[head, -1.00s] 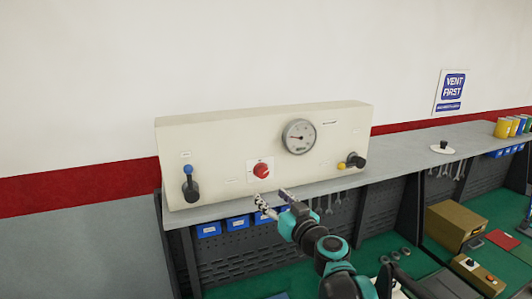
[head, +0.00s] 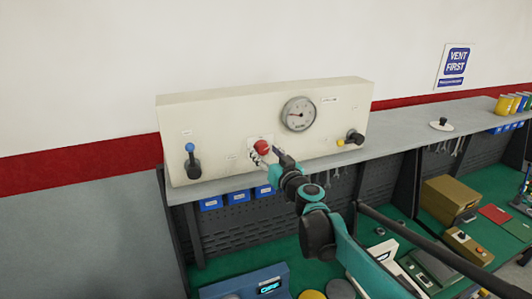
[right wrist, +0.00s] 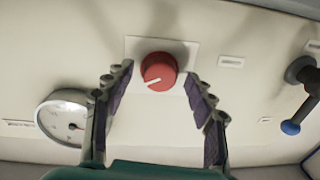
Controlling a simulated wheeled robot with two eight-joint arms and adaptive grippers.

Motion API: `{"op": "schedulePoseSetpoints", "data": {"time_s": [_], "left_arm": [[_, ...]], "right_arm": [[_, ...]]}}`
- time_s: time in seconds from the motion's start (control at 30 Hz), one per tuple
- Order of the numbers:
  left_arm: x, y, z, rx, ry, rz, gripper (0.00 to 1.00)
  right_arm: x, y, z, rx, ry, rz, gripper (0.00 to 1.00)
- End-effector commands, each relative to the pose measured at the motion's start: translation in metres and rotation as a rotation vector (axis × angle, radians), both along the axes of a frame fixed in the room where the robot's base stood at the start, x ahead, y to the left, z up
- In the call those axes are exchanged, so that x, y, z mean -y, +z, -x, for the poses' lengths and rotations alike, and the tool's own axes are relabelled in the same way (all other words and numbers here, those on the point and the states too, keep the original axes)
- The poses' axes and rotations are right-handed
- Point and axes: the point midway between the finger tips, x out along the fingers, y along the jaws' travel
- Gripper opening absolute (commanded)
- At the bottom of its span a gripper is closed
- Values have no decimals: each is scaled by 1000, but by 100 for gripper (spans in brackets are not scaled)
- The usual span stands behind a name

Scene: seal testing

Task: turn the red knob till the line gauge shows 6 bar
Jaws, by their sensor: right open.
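The red knob (head: 261,147) sits on a white plate low in the middle of the cream panel. In the right wrist view the red knob (right wrist: 158,71) has a white pointer line and lies between the fingertips, with space on both sides. My right gripper (head: 269,157) is open in front of the knob; in the right wrist view its fingers (right wrist: 160,80) are spread and hold nothing. The round gauge (head: 299,114) is above and right of the knob; its needle points left, and its numbers are too small to read. My left gripper is not in view.
The cream panel (head: 230,115) stands on a grey shelf. A blue-tipped lever (head: 192,162) is at its left and a yellow-tipped valve (head: 352,138) at its right. Blue bins (head: 238,197) and hanging wrenches are below the shelf. A sign (head: 455,66) is on the wall.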

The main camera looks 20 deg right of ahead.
Motion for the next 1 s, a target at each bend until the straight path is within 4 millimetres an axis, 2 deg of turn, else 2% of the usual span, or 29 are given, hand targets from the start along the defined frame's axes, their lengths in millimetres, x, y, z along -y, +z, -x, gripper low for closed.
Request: {"op": "schedulePoseSetpoints", "data": {"time_s": [0.07,0.1,0.27,0.3,0.67,1.0], "left_arm": [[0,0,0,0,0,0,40],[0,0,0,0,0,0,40],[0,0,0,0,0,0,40],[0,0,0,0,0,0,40],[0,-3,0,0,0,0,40],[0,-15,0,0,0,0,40]], "right_arm": [[0,0,0,0,0,0,56],[0,0,0,0,0,0,50],[0,0,0,0,0,0,8],[0,0,0,0,0,0,6],[0,0,0,0,1,-43,6],[0,-2,0,1,1,-271,6]]}}
